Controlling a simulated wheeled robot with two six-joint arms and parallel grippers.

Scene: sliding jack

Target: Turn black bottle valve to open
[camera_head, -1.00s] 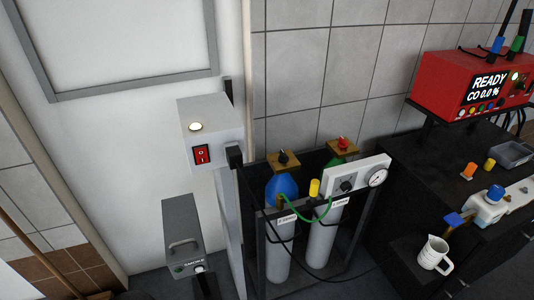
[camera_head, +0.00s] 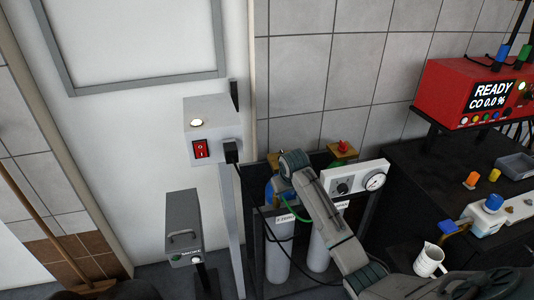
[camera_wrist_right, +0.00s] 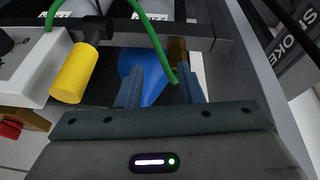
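Two gas bottles stand in a dark rack: a blue-topped one (camera_head: 268,190) on the left and a grey one (camera_head: 319,252) beside it. A brass block (camera_head: 274,158) tops the blue-topped bottle; the black valve knob on it is hidden behind my right gripper (camera_head: 291,164). A red valve knob (camera_head: 342,146) sits on the other block. In the right wrist view my right gripper (camera_wrist_right: 160,76) has its fingers apart, with the blue bottle shoulder (camera_wrist_right: 145,66) and green hose (camera_wrist_right: 155,40) showing between or beyond them. I cannot see it touching the valve. My left gripper is not in view.
A power box with a red switch (camera_head: 200,149) stands left. A bench with a red analyser (camera_head: 465,92) and white jug (camera_head: 430,259) is right.

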